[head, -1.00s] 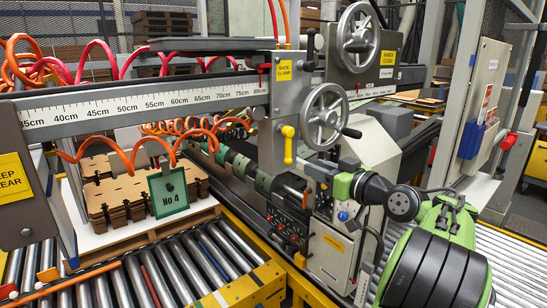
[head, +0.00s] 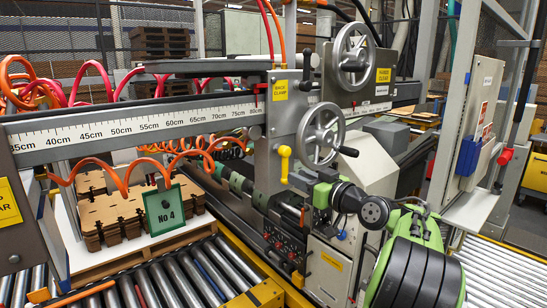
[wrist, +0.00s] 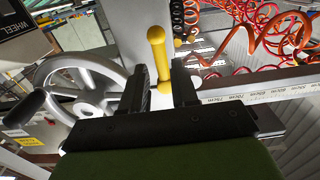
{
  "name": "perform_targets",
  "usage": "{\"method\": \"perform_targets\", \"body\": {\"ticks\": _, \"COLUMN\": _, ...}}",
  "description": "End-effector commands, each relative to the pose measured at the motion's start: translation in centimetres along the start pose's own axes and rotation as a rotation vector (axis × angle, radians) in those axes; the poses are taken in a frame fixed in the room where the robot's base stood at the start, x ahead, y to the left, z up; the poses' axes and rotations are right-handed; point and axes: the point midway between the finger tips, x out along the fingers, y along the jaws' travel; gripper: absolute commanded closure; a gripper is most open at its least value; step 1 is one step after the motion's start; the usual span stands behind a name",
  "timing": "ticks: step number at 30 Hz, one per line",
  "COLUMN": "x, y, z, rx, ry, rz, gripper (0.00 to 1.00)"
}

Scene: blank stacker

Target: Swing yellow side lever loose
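The yellow side lever (head: 285,163) hangs knob-down from the grey clamp plate under the "BACK CLAMP" label in the head view. In the wrist view the yellow lever (wrist: 160,55) shows between the two dark fingers, with a gap on either side. My gripper (wrist: 162,88) is open, its fingers spread around the lever's line. In the head view my gripper (head: 301,181) is just right of the lever's lower part. I cannot tell how deep the lever lies between the fingers or whether either finger touches it.
A grey handwheel (head: 321,135) stands close beside the lever, with a second handwheel (head: 354,54) above. The scale beam (head: 150,132) runs left. Orange coiled hoses (head: 120,172) hang below it, over stacked brown blanks (head: 112,215) with a green "No 4" sign (head: 166,209).

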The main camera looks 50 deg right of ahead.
Motion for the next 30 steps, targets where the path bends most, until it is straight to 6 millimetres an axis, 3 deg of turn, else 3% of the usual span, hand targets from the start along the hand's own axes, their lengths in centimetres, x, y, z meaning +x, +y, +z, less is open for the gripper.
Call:
{"method": "perform_targets", "body": {"ticks": 21, "x": 5.0, "y": 0.0, "z": -0.2, "rx": 0.001, "ry": -0.001, "rz": 0.0, "gripper": 0.71}}
{"method": "perform_targets", "body": {"ticks": 30, "x": 4.9, "y": -0.9, "z": -0.4, "rx": 0.168, "ry": 0.0, "rz": 0.0, "gripper": 0.71}}
